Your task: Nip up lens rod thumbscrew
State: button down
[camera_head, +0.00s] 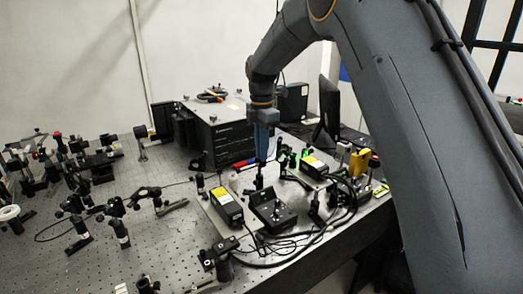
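My arm comes in from the upper right and bends down over the optical bench. My gripper (259,184) points straight down below a blue section, above the black control box (271,209) in the middle of the bench. The fingers are small and dark against dark parts, so I cannot tell whether they are open or shut, or touching anything. Several black post mounts (120,232) with rods stand on the left half of the bench. I cannot make out which is the lens rod, and its thumbscrew is too small to pick out.
A large black box (214,135) stands behind my gripper. Boxes with yellow labels (227,205) stand on both sides of it, with black cables (285,245) looping in front. A monitor (329,108) is at the back right. Bare perforated bench top (165,250) shows at front left.

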jog(key=shift+m, duration=0.4)
jog(key=m, duration=0.5)
jog(key=shift+m, duration=0.4)
jog(key=m, duration=1.2)
jog(key=shift+r+m, duration=0.1)
jog(key=shift+m, duration=0.2)
jog(key=m, duration=0.6)
jog(key=shift+p, duration=0.4)
jog(key=shift+m, duration=0.4)
jog(key=c, duration=1.7)
grip_release()
jog(key=shift+c, duration=0.2)
